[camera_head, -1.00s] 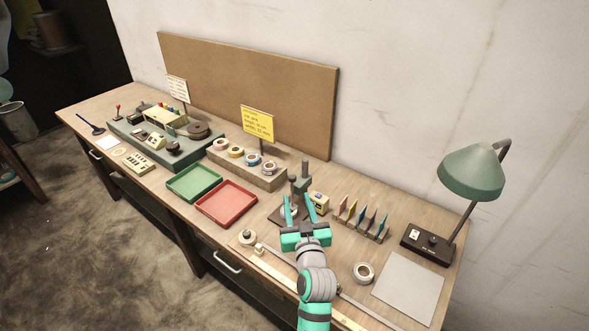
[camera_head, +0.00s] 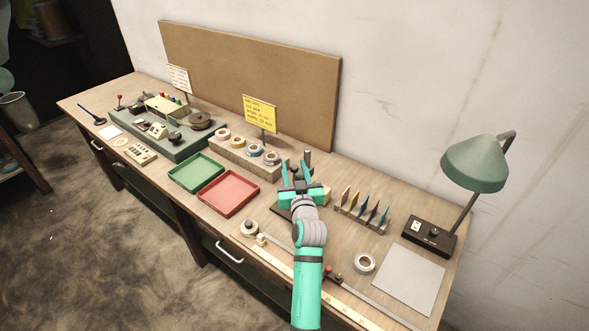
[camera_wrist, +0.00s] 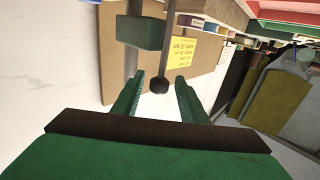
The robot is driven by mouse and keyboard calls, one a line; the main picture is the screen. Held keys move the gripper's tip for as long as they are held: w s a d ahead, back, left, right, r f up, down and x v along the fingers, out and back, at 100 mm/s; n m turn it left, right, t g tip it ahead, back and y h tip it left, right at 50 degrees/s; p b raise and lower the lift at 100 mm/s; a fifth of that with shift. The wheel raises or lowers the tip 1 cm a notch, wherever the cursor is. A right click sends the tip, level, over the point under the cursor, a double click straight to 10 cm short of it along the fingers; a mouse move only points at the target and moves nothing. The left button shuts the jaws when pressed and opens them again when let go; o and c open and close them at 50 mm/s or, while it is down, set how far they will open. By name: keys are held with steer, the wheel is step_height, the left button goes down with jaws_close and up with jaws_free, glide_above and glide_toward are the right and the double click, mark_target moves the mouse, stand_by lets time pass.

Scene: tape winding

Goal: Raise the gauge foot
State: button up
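The gauge shows as a grey post (camera_head: 307,156) rising behind my gripper in the head view, with a corner of its dark base (camera_head: 281,212) to the left. In the wrist view its green block (camera_wrist: 140,32) sits on the post, and a thin rod ends in a round dark knob (camera_wrist: 159,86). My gripper (camera_head: 297,172) is open, and it also shows in the wrist view (camera_wrist: 160,76). The knob appears between the two green fingers with a gap on both sides. I cannot tell its exact depth. My gripper and arm hide the gauge foot.
A green tray (camera_head: 197,173) and a red tray (camera_head: 228,194) lie to the left. A wooden rack (camera_head: 235,155) holds several tape rolls. A holder with coloured cards (camera_head: 362,211), a tape roll (camera_head: 364,263) and a lamp (camera_head: 473,165) stand to the right. A yellow note (camera_head: 260,113) stands behind.

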steer(key=shift+w, duration=0.1)
jaws_close()
steer(key=shift+r, duration=1.8)
jaws_free()
steer(key=s+d, duration=0.1)
steer(key=s, duration=0.9)
steer(key=shift+s+d, duration=0.4)
steer(key=shift+d, duration=0.1)
